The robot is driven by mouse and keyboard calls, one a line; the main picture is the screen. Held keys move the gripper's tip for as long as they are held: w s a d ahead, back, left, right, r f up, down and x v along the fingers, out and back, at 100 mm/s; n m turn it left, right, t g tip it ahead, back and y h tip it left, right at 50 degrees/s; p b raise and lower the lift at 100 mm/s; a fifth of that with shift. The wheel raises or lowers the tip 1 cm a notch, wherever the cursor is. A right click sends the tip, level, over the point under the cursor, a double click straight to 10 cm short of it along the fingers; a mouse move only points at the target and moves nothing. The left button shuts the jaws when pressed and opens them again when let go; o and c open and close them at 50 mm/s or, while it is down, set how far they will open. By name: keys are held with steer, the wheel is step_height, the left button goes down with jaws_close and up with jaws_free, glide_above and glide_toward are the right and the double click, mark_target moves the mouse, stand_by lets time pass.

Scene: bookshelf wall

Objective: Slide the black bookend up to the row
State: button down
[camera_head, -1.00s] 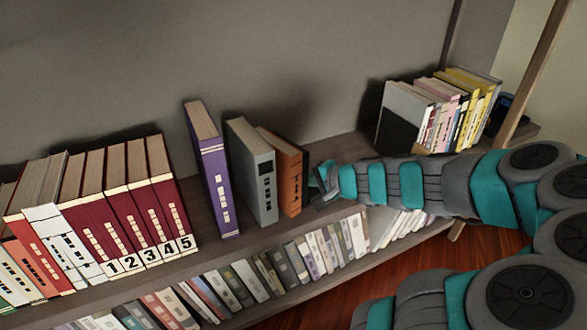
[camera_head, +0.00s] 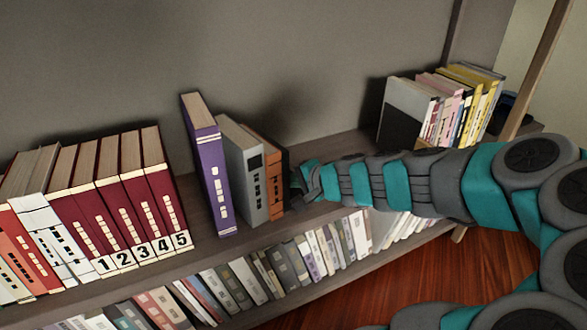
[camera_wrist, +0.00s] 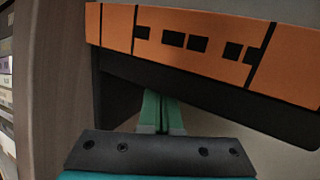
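The black bookend (camera_wrist: 215,97) shows in the wrist view as a dark slab with a rounded corner, lying along the orange book (camera_wrist: 190,38). In the head view it is mostly hidden between that book (camera_head: 272,185) and my gripper (camera_head: 300,185). My gripper's green fingers (camera_wrist: 161,112) are together with nothing seen between them. Their tips are at the bookend's side away from the book; exact contact is hard to tell. A grey book (camera_head: 245,180) stands against the orange one, and a purple book (camera_head: 213,170) stands to its left.
A row of maroon numbered books (camera_head: 130,205) stands further left, with a gap before the purple book. Another row (camera_head: 455,105) with a dark panel (camera_head: 399,128) at its left end stands on the right. The lower shelf (camera_head: 290,265) is full of books.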

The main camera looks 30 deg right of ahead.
steer(key=shift+a+b, duration=0.95)
steer(key=shift+a, duration=0.55)
